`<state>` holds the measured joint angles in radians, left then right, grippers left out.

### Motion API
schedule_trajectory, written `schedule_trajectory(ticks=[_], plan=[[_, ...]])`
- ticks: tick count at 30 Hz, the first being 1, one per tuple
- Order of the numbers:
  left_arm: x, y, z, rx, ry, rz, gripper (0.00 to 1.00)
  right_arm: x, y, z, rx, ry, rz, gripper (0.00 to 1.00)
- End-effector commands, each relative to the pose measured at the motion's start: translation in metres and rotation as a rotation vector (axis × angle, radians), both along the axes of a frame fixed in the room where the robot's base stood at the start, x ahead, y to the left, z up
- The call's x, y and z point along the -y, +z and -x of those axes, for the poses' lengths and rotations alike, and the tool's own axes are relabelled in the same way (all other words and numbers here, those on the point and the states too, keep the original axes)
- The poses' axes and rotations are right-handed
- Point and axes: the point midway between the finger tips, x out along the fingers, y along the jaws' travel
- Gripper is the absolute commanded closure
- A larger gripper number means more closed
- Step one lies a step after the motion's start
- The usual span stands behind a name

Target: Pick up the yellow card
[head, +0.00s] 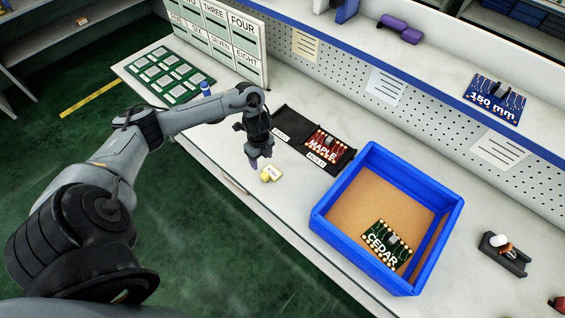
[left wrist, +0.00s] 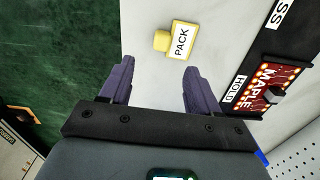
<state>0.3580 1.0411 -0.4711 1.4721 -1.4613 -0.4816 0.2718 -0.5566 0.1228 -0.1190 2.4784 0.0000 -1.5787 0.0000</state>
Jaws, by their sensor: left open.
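The yellow card (head: 270,174) is a small yellow piece with a white label on the bench near its front edge, left of the blue bin. In the left wrist view the card (left wrist: 178,40) shows a yellow block with a white label reading PACK. My left gripper (head: 256,162) is just beside and above the card in the head view. In the left wrist view its two purple fingers (left wrist: 152,72) are apart, with nothing between them, and the card lies beyond their tips. My right gripper is not in view.
A black tray (head: 291,140) holds a red MAPLE board (head: 324,145). A blue bin (head: 332,217) holds a green CEDAR board (head: 386,244). A numbered panel (head: 222,32) stands behind a green board (head: 170,77). A blue 150 mm board (head: 494,100) lies on the shelf.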

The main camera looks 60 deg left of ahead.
Motion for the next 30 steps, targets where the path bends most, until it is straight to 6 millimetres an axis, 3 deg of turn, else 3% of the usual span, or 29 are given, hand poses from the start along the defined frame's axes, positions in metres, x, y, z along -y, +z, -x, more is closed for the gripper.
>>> schedule_trajectory(ticks=[8,20,30], plan=[[0.000,-0.031,-0.001,0.001,0.003,0.001,0.38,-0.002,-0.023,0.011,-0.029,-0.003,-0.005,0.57],[-0.001,-0.059,-0.002,0.004,0.002,-0.002,0.38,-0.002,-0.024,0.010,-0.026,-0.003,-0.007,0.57],[0.000,-0.099,-0.003,0.004,0.001,-0.003,0.38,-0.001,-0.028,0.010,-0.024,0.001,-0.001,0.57]])
